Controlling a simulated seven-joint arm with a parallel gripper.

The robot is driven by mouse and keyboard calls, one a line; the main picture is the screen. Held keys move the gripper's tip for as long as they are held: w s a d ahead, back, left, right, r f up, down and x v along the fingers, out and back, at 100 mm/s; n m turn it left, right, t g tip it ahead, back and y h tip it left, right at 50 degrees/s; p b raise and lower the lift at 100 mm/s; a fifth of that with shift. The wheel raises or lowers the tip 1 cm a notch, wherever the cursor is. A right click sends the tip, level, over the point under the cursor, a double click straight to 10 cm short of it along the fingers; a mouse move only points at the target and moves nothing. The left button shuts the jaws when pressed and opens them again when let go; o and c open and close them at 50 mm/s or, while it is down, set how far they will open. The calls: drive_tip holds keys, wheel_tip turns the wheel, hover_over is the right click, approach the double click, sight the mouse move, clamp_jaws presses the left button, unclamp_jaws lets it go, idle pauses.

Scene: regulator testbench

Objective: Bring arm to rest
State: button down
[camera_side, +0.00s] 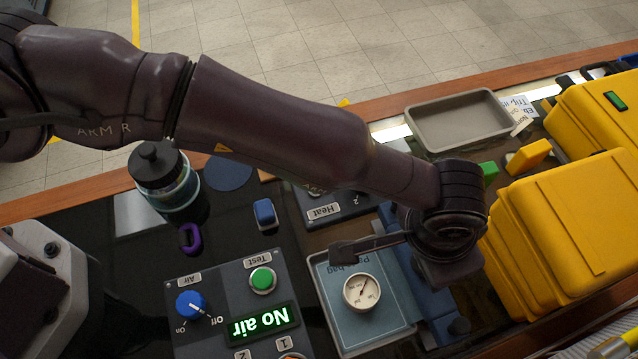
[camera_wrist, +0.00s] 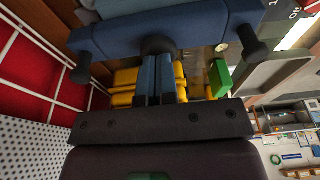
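My arm reaches across the bench from the upper left in the side view. My gripper is mostly hidden under the wrist there, above the blue fixture (camera_side: 437,305) with a black knob. In the wrist view my gripper (camera_wrist: 158,62) shows two blue-grey fingers side by side with hardly any gap. I see nothing held between them. The blue fixture (camera_wrist: 205,30) with black knobs crosses the top of that view, near the fingertips; I cannot tell whether they touch.
Yellow cases (camera_side: 568,235) stand right. An empty tray (camera_side: 458,122) and a bottle (camera_side: 166,183) are nearby.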

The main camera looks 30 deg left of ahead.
drive_tip(key=shift+f, duration=0.25)
drive_tip(key=shift+s+f, duration=0.1)
drive_tip(key=shift+f, duration=0.15)
idle(1.7)
idle(0.4)
wheel_tip(320, 180, up, 9)
idle(0.9)
drive_tip(key=shift+r, duration=0.1)
idle(0.3)
